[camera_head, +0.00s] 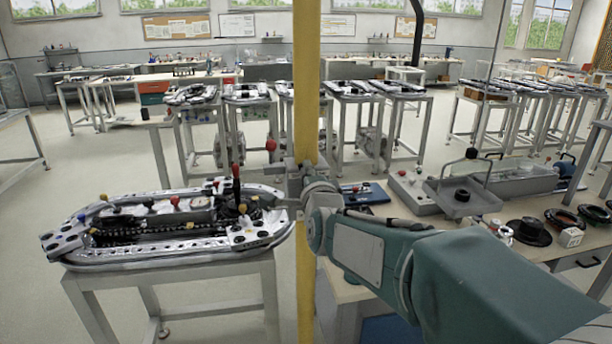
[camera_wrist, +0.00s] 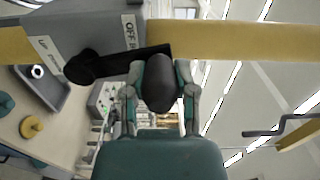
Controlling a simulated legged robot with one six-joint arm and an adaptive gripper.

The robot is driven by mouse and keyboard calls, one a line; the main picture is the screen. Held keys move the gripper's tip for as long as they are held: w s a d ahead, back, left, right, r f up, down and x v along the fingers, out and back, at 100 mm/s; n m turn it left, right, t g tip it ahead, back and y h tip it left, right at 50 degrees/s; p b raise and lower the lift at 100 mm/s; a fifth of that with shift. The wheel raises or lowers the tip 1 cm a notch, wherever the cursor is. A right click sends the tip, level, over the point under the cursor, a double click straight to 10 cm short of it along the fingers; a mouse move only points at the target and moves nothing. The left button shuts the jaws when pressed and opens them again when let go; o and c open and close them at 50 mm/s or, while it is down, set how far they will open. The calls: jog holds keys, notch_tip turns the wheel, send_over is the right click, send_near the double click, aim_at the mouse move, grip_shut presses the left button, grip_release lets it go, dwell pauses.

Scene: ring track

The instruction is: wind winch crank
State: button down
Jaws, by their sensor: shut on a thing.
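In the wrist view, my gripper (camera_wrist: 159,76) has its two fingers on either side of a dark rounded crank knob (camera_wrist: 158,88) and is shut on it. The black crank arm (camera_wrist: 115,62) runs left from the knob to a round hub (camera_wrist: 82,69) in front of a grey winch housing (camera_wrist: 80,30). The housing carries white labels, one reading "OFF". A yellow post (camera_wrist: 230,42) runs across behind the crank. In the head view my teal arm reaches to the same yellow post (camera_head: 306,90); the crank and fingertips cannot be made out there.
In the head view, an oval track model (camera_head: 150,250) stands on a table left of the post. A workbench (camera_head: 575,248) with a grey box, black rings and a hat lies to the right, under and beside my arm. Several track tables stand behind. Open floor (camera_head: 100,155) shows at left.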

jog(key=shift+c, duration=2.1)
grip_release()
jog(key=shift+d, duration=0.2)
jog(key=shift+a, duration=0.1)
jog(key=shift+s, duration=0.2)
jog(key=v, duration=1.1)
jog(key=shift+s, duration=0.2)
jog(key=shift+f, duration=0.1)
